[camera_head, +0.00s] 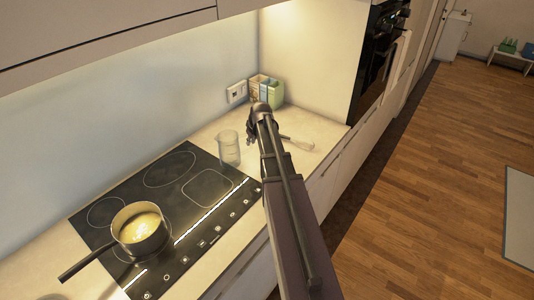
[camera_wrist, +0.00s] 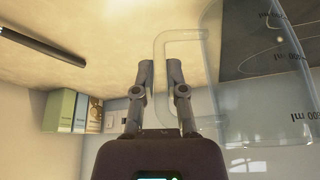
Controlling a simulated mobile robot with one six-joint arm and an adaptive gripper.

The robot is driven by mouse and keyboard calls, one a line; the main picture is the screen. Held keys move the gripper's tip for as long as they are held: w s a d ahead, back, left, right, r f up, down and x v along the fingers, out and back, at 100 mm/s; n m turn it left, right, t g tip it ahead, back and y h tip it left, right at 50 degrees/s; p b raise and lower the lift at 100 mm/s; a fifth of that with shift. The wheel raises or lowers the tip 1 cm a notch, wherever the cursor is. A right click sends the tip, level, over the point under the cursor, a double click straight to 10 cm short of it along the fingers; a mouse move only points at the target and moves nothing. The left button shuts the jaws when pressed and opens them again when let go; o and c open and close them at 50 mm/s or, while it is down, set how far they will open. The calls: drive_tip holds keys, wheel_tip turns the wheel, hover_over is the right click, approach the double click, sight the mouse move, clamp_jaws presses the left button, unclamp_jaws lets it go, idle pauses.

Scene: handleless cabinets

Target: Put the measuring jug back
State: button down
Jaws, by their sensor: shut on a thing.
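The clear measuring jug (camera_head: 229,149) shows at the far right corner of the black hob in the head view. It fills the right side of the wrist view (camera_wrist: 255,90), with its printed scale visible. My gripper (camera_wrist: 160,68) is shut on the jug's handle, whose outer bar runs between the two fingers. In the head view my gripper (camera_head: 250,118) is just right of and behind the jug, partly hidden by my arm. The jug looks about upright; I cannot tell whether its base touches the surface.
A saucepan (camera_head: 139,228) with yellowish contents sits on the hob (camera_head: 205,200), its handle pointing front left. A pale-ended utensil (camera_head: 298,144) lies on the worktop right of my arm.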

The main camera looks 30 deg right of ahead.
drive_tip(key=s+d+m, duration=0.1)
drive_tip(key=s+d, duration=0.1)
drive_tip(key=s, duration=0.3)
drive_tip(key=s+d+r+m+h+p, duration=0.1)
drive_tip(key=s+d, duration=0.1)
drive_tip(key=s, duration=0.4)
drive_tip(key=s+d+r+m+p, duration=0.1)
drive_tip(key=s+d, duration=0.1)
drive_tip(key=s, duration=0.3)
drive_tip(key=shift+s+d+r, duration=0.2)
drive_tip(key=shift+s+d, duration=0.15)
drive_tip(key=shift+w, duration=0.1)
drive_tip(key=w+d+f+b, duration=0.1)
drive_tip(key=w+d, duration=0.7)
drive_tip(key=w, duration=0.4)
drive_tip(key=shift+f, duration=0.2)
drive_tip(key=shift+d, duration=0.15)
drive_tip(key=shift+s+d+b+x, duration=0.1)
drive_tip(key=shift+d+b+x, duration=0.05)
drive_tip(key=shift+b+x, duration=0.85)
drive_tip(key=shift+s+d+b+x, duration=0.1)
drive_tip(key=shift+s+b+x, duration=0.05)
drive_tip(key=shift+b+x, duration=0.8)
drive_tip(key=shift+f, duration=0.15)
